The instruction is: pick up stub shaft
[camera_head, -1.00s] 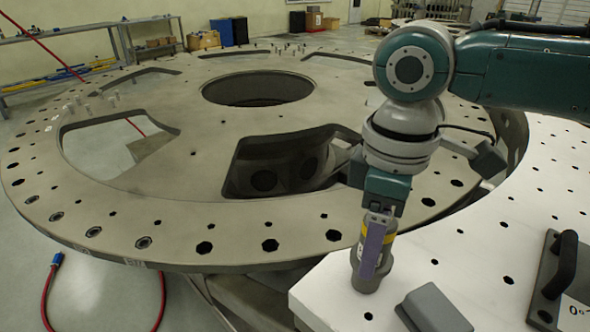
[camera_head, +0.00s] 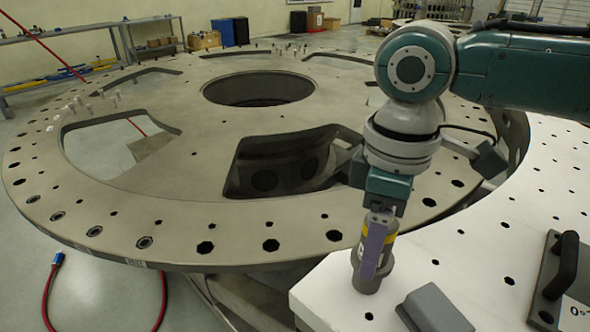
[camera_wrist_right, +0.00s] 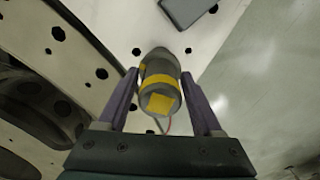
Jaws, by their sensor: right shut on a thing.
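The stub shaft (camera_head: 368,278) is a dark grey stepped cylinder with a yellow band. It stands upright on the white perforated table near the table's front left corner in the head view. My right gripper (camera_head: 376,250) comes down from above with its purple fingers on either side of the shaft, shut on it. In the right wrist view the shaft (camera_wrist_right: 160,80), with yellow markings, sits between the two purple fingers (camera_wrist_right: 160,98). The shaft's far side is hidden by the fingers in the head view. My left gripper is not in view.
A grey block (camera_head: 436,310) lies on the white table (camera_head: 450,250) close to the right of the shaft. A plate with a black handle (camera_head: 562,265) is farther right. The large round turret plate (camera_head: 200,200) with holes and openings fills the left and middle.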

